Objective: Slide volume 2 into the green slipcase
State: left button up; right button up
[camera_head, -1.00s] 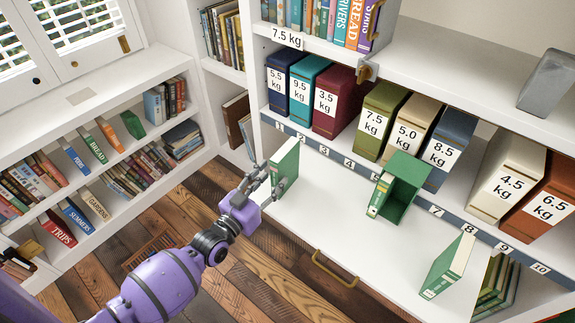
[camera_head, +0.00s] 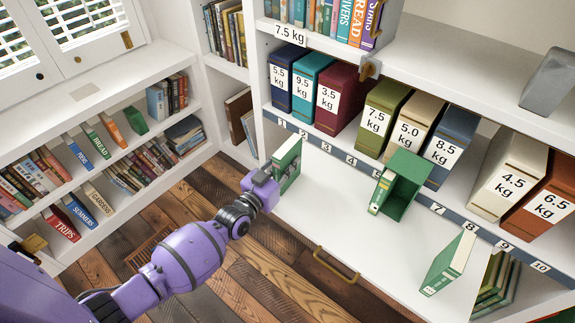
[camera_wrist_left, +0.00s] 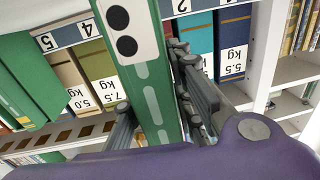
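The green slipcase (camera_head: 402,190) stands on the white shelf in the head view, its open side towards me, with one green volume (camera_head: 381,190) at its left side. Another green volume (camera_head: 287,163) stands upright at the shelf's left end. In the left wrist view this volume (camera_wrist_left: 150,85) has two black dots on a white spine label, which fits volume 2. My left gripper (camera_head: 276,183) is at it, one finger on each side; the fingers also show in the wrist view (camera_wrist_left: 158,100). Whether they press on it, I cannot tell. My right gripper is not in view.
A third green volume (camera_head: 448,262) stands right of the slipcase. Several green books (camera_head: 494,280) are at the lower right. Weight-labelled boxes, such as a maroon one (camera_head: 340,95), line the back behind a numbered strip. The shelf between volume 2 and the slipcase is clear.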

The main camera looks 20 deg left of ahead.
pick_arm(q)
grip_shut()
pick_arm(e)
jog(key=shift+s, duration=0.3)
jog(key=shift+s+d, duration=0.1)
pick_arm(q)
jog(key=shift+r, duration=0.15)
